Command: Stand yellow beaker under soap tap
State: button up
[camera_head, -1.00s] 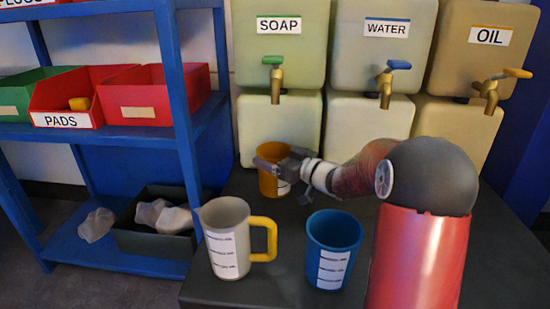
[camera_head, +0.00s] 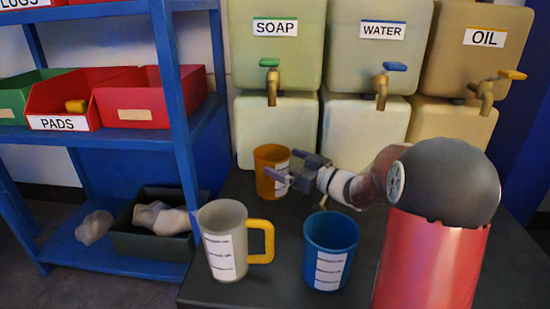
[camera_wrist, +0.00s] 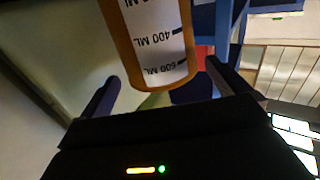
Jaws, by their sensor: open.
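The yellow beaker (camera_head: 269,172) stands upright on the dark bench, below the soap tap (camera_head: 271,82) with the green handle. My gripper (camera_head: 281,169) is open at the beaker's right side, with its fingers pointing left at it. In the wrist view the beaker (camera_wrist: 150,45), with its white measuring scale, is ahead of the gap between my open fingers (camera_wrist: 158,88). It appears clear of both fingers there, though contact is hard to judge. The soap tank (camera_head: 276,45) carries a SOAP label.
A grey beaker with a yellow handle (camera_head: 223,240) and a blue beaker (camera_head: 330,250) stand nearer on the bench (camera_head: 284,285). The water tap (camera_head: 382,88) and oil tap (camera_head: 487,92) are to the right. A blue shelf (camera_head: 180,100) with bins is at left.

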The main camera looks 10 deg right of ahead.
jog(key=v, duration=0.6)
jog(key=shift+s+d, duration=0.15)
jog(key=shift+s, duration=0.15)
